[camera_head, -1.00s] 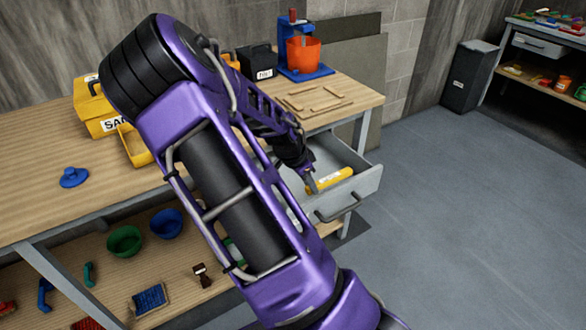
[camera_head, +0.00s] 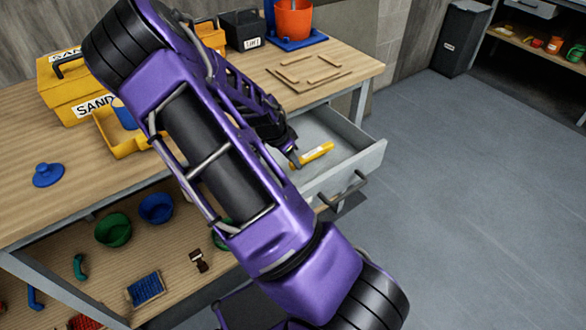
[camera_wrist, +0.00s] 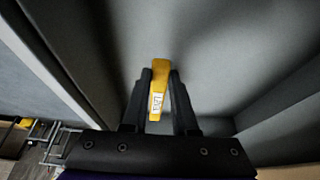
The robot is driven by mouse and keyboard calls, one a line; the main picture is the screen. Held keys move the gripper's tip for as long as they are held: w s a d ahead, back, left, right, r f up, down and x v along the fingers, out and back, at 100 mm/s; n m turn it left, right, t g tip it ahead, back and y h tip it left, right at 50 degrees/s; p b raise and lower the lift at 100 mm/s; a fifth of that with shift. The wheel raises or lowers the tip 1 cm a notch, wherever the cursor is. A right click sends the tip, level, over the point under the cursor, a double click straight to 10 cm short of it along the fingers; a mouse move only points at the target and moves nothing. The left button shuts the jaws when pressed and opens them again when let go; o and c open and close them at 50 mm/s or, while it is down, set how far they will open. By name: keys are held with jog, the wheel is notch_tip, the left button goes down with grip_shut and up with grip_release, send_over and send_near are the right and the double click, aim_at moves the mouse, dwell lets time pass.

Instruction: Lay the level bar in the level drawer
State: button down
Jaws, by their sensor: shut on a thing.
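The yellow level bar (camera_head: 317,154) with a white label is inside the open grey drawer (camera_head: 375,160) under the workbench, in the head view. In the wrist view the bar (camera_wrist: 160,72) sits between the two dark fingers of my gripper (camera_wrist: 160,100), which is shut on it. My gripper (camera_head: 295,160) reaches into the drawer from the left, at the near end of the bar. The bar is low in the drawer; I cannot tell whether it touches the drawer floor. My arm hides part of the drawer's left side.
The lower shelf holds bowls and brushes. The drawer handle (camera_head: 343,190) sticks out. The floor at right is clear.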

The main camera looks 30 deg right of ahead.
notch_tip(320, 180, down, 4)
jog(key=shift+b, duration=0.35)
jog(key=c, duration=0.7)
grip_release()
jog(key=p+v, duration=0.2)
jog(key=v, duration=1)
jog(key=shift+r+p, duration=0.1)
jog(key=shift+p, duration=0.25)
